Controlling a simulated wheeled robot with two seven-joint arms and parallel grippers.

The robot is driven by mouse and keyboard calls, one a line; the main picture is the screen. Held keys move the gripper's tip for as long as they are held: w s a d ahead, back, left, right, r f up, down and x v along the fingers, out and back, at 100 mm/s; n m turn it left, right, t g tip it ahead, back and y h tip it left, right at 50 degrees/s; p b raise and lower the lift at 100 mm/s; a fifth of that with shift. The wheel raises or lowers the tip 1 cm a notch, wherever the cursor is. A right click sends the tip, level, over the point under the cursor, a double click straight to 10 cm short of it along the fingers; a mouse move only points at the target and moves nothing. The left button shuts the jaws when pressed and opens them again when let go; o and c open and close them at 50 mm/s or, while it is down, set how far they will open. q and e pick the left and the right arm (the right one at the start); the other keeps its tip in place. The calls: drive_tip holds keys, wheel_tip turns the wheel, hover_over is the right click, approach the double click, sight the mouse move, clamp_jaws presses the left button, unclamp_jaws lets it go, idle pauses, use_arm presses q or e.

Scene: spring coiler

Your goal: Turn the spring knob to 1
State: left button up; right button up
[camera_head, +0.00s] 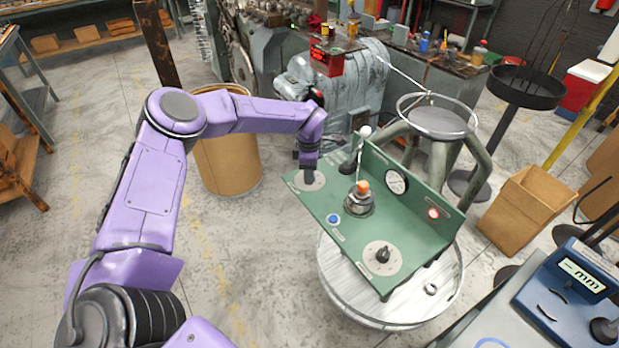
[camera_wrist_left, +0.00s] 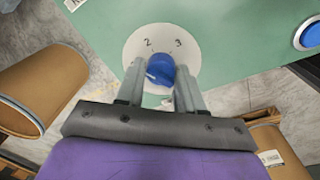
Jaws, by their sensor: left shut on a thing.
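The green spring coiler panel (camera_head: 318,203) sits on a round white stand. At its left end is a pale round dial (camera_head: 300,184). In the left wrist view this dial (camera_wrist_left: 137,48) carries the marks 2 and 3, and a blue knob (camera_wrist_left: 160,70) at its centre. My left gripper (camera_head: 308,176) points down over the dial, its fingers (camera_wrist_left: 161,84) on either side of the blue knob and shut on it. The fingers hide part of the dial, and no 1 can be read. A black knob (camera_head: 383,255) sits on another dial at the panel's near end. My right gripper is out of view.
The panel also holds a blue button (camera_head: 333,220), a coil post with an orange top (camera_head: 362,187), a gauge (camera_head: 396,181) and a lever with a white ball (camera_head: 365,132). A brown drum (camera_head: 228,165) stands behind my left arm.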

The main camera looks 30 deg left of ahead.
use_arm(q)
drive_tip(key=n, duration=0.1)
drive_tip(key=n+b, duration=0.1)
drive_tip(key=f+n+b, duration=0.1)
drive_tip(key=shift+s+d, duration=0.15)
drive_tip(key=shift+s, duration=0.1)
drive_tip(key=shift+r+n+g+b, duration=0.1)
drive_tip(key=shift+n+g+b, duration=0.3)
drive_tip(key=shift+n, duration=0.7)
drive_tip(key=o, duration=0.8)
drive_tip(key=shift+c, duration=0.2)
drive_tip(key=shift+o, duration=1.3)
drive_tip(key=shift+s+d+r, duration=0.1)
drive_tip(key=shift+r, duration=0.05)
drive_tip(key=shift+w+a, duration=0.2)
drive_tip(key=shift+w, duration=0.05)
drive_tip(key=shift+r, duration=0.1)
